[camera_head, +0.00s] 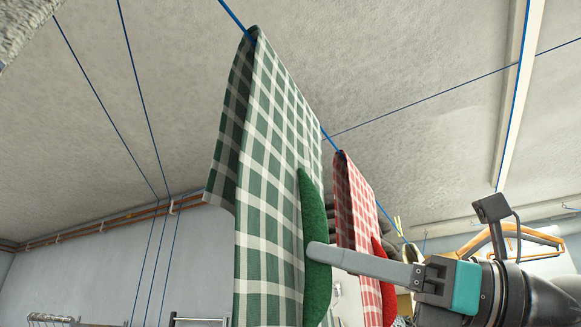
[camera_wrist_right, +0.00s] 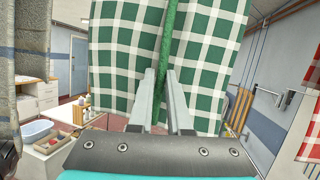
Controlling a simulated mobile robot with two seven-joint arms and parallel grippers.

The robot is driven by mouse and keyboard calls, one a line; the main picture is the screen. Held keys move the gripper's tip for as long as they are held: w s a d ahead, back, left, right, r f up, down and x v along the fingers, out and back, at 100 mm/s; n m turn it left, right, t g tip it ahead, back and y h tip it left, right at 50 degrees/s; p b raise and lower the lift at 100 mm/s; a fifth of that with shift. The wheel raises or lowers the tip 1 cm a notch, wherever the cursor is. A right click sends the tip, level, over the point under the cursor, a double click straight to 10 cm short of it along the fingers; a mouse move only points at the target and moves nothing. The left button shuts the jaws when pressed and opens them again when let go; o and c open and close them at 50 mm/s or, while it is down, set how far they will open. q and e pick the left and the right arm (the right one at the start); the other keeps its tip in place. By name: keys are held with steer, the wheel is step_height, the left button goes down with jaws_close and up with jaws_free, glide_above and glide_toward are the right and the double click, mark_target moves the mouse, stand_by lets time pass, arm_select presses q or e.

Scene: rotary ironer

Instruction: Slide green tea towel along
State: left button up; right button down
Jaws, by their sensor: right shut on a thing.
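The green tea towel (camera_head: 268,160), checked green and white, hangs folded over a blue line (camera_head: 232,14) in the head view. A plain dark green strip (camera_head: 315,235) stands out along its right side. My right gripper (camera_head: 318,252) reaches in from the right at this strip. In the right wrist view, the towel (camera_wrist_right: 115,50) fills the middle, and my right gripper (camera_wrist_right: 160,75) is shut on the green strip (camera_wrist_right: 167,40), seen edge-on between the fingers. The towel's lower end is out of the head view. My left gripper is not in view.
A red checked towel (camera_head: 350,195) hangs farther along the same line, behind my right gripper. More blue lines cross under the ceiling. An orange hanger (camera_head: 510,238) is at the right. The right wrist view shows a table with a blue tub (camera_wrist_right: 38,131) at left.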

steer(key=shift+s+a+f, duration=0.1)
steer(key=shift+s+a, duration=0.3)
steer(key=shift+s, duration=0.25)
steer(key=shift+s+a+f, duration=0.1)
steer(key=shift+s+a, duration=0.3)
steer(key=shift+s, duration=0.2)
steer(key=c, duration=0.8)
jaws_free()
steer(key=shift+o, duration=0.2)
steer(key=shift+d+f+b, duration=0.15)
steer(key=shift+d+b, duration=0.2)
steer(key=shift+b, duration=0.15)
steer(key=shift+b+v, duration=1.35)
steer(key=shift+v, duration=1.35)
steer(key=shift+s, duration=0.1)
